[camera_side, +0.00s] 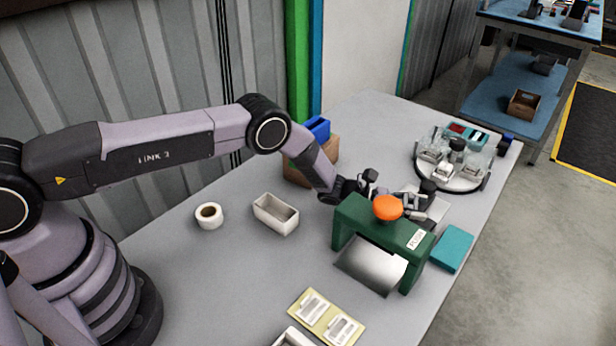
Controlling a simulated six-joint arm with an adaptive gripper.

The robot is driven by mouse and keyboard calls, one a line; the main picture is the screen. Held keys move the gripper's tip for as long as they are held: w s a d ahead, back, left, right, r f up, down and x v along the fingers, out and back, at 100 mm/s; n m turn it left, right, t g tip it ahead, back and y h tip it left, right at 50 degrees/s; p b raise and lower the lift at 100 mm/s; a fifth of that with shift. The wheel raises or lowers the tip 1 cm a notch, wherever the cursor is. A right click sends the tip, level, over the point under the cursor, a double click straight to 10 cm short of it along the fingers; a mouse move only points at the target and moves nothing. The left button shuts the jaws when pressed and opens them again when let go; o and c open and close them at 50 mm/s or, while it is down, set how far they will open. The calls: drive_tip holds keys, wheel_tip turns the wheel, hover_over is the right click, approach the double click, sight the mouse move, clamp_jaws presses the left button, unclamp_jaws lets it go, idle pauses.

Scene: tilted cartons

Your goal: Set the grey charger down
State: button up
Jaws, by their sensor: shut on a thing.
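My gripper (404,194) is just behind a green stand (356,218) with an orange knob (387,207) on top, and the stand partly hides it. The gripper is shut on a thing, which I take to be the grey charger. The charger is too small and too hidden to make out its shape or whether it touches the surface below. A pale flat piece (438,208) shows beside the fingers.
A round tray (455,184) with several items stands at the back right. A teal box (452,248) is right of the stand. A white bin (276,214), a tape roll (209,216) and a yellow card (326,317) lie on the grey table (190,280).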

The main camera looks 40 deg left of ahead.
drive_tip(key=o, duration=1.2)
drive_tip(key=shift+f, duration=0.2)
drive_tip(key=shift+c, duration=0.2)
drive_tip(key=shift+r, duration=0.1)
drive_tip(key=v, duration=0.8)
drive_tip(key=r+v, duration=0.1)
drive_tip(key=v, duration=0.3)
drive_tip(key=shift+r, duration=0.1)
